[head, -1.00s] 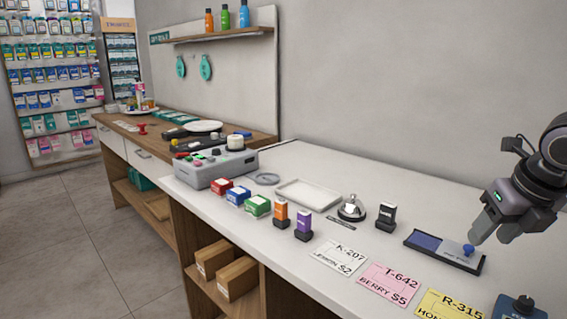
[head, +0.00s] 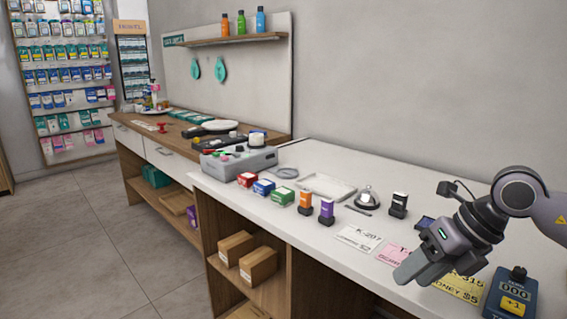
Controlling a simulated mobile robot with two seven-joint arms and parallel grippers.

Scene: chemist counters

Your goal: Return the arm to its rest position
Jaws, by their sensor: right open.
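My right arm comes in from the right edge of the head view. Its gripper (head: 408,272) is open, with nothing seen between its fingers, and hangs over the front part of the white counter (head: 312,238). It hides most of the dark pad with the blue screen (head: 425,222) and parts of the pink card (head: 393,254) and the yellow card (head: 466,287). My left gripper is not in view.
A blue counter device (head: 512,295) stands right of the gripper. A bell (head: 367,199), a black stamp (head: 398,205), orange (head: 305,202) and purple (head: 326,211) stamps, small boxes (head: 284,197) and a tray (head: 326,187) stand further left. The air above the counter's back is clear.

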